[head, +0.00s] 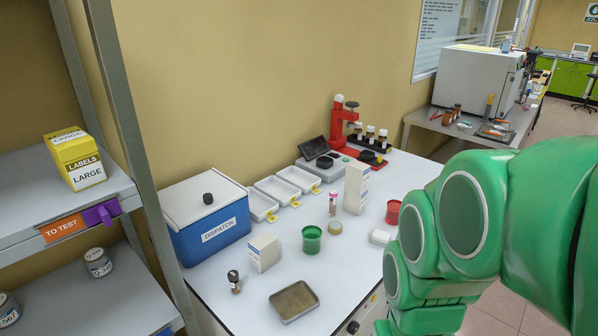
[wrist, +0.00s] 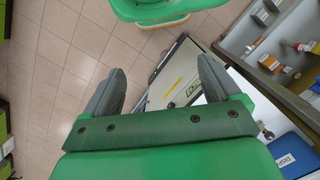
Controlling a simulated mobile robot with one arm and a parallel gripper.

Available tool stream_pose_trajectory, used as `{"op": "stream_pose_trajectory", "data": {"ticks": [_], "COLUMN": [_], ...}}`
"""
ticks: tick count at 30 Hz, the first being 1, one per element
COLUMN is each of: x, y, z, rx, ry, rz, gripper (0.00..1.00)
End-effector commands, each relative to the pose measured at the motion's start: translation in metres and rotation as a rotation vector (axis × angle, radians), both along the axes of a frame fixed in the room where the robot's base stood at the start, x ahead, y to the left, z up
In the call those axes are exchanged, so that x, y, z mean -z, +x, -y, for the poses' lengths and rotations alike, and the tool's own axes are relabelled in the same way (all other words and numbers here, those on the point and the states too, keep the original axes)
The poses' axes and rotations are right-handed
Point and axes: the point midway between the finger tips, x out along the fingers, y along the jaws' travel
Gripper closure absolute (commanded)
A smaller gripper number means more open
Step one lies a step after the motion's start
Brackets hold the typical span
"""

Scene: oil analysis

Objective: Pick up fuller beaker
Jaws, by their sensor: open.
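A green beaker-like cup (head: 312,240) stands upright on the white bench, near its middle. A red cup (head: 393,212) stands farther right, partly hidden by my green arm. How full each cup is cannot be made out. My gripper (wrist: 160,64) shows in the wrist view with its two grey fingers wide apart and nothing between them. It points over the tiled floor and a bench edge, away from the cups. In the head view my arm fills the right side and the gripper itself is not seen.
On the bench (head: 349,294) are a blue dispatch box (head: 215,232), white trays (head: 296,179), a white carton (head: 265,251), a tall box stack (head: 356,187), a small dark bottle (head: 234,282), a shallow metal tray (head: 294,301) and a red stand (head: 340,125). A shelf rack (head: 125,110) stands left.

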Motion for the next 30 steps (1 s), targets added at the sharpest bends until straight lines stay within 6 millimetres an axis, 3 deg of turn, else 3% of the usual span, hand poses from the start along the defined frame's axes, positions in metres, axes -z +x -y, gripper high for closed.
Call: {"op": "stream_pose_trajectory", "data": {"ticks": [6,10,20,30], "x": [0.001,0.008,0.044,0.083], "y": [0.003,0.021,0.117,0.214], "z": [0.001,0.004,0.013,0.004], "rx": [-0.004,-0.034,-0.193,-0.354], "ry": [0.000,-0.005,0.003,0.061], "rz": [0.003,0.028,0.196,0.398], "gripper": [0.09,0.09,0.09,0.09]}}
